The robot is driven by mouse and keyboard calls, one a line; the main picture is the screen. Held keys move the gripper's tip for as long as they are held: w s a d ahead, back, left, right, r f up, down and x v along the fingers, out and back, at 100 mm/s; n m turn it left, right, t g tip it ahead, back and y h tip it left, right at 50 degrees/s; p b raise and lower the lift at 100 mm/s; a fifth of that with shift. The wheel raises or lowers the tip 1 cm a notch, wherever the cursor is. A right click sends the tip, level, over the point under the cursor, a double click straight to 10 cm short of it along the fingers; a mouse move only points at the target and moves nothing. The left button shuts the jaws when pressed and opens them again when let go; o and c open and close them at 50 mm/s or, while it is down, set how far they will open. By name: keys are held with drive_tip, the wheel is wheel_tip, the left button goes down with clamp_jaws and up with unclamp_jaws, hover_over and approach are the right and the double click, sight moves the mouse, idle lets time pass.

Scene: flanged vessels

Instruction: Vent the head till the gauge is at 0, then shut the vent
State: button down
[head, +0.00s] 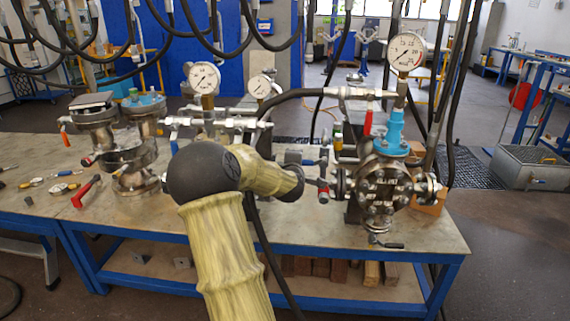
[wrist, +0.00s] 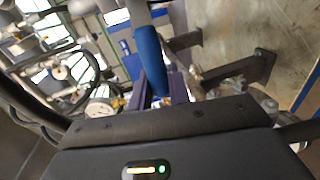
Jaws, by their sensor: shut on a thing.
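The flanged vessel head (head: 385,185) stands at the right end of the bench, with bolts around its face. A round white gauge (head: 406,52) stands above it on a blue fitting (head: 391,128); its needle is too small to read exactly. My gripper (head: 312,162) is at the vessel's left side, beside small valve fittings. In the wrist view, my gripper (wrist: 161,90) is shut on a blue handle (wrist: 149,52), whose far end runs up out of the jaws. I cannot tell from the picture how far its valve is turned. A red lever (head: 368,118) stands above the vessel's left side.
Two smaller gauges (head: 203,77) (head: 261,87) stand on pipework left of the vessel. Another flanged vessel (head: 132,150) and loose tools (head: 62,187) are at the bench's left. Black hoses (head: 300,94) hang and run close to my arm. Bare bench top lies in front.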

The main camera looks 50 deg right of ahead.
drive_tip(key=shift+f+n, duration=0.25)
drive_tip(key=shift+n, duration=0.05)
drive_tip(key=c, duration=1.4)
unclamp_jaws()
drive_tip(key=shift+w, duration=0.1)
drive_tip(key=shift+o, duration=0.2)
drive_tip(key=shift+a, duration=0.1)
drive_tip(key=p+v, duration=0.1)
drive_tip(key=v, duration=1.6)
drive_tip(key=shift+a, duration=0.15)
